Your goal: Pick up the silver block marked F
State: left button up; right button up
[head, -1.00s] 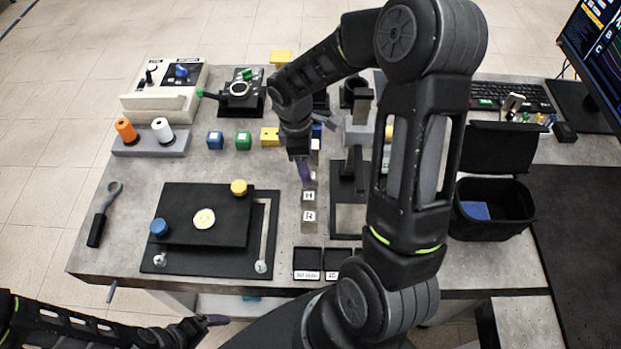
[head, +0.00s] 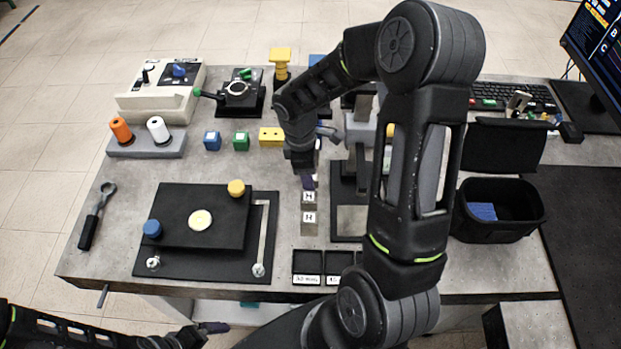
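Silver blocks stand in a column on the grey table, left of my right forearm. One marked H (head: 309,197) and one marked R (head: 309,220) show at the near end. No block with a readable F shows; my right gripper and wrist cover the far end of the column. My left gripper (head: 214,328) is off the table's front edge at the lower left, apart from the blocks.
Small black trays (head: 307,279) with labels sit at the front edge. A black plate with coloured knobs (head: 203,218) lies left of the blocks. An open black bin (head: 470,233) stands at right.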

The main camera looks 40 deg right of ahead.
jog(key=shift+c, duration=0.3)
grip_shut()
dwell(0.3)
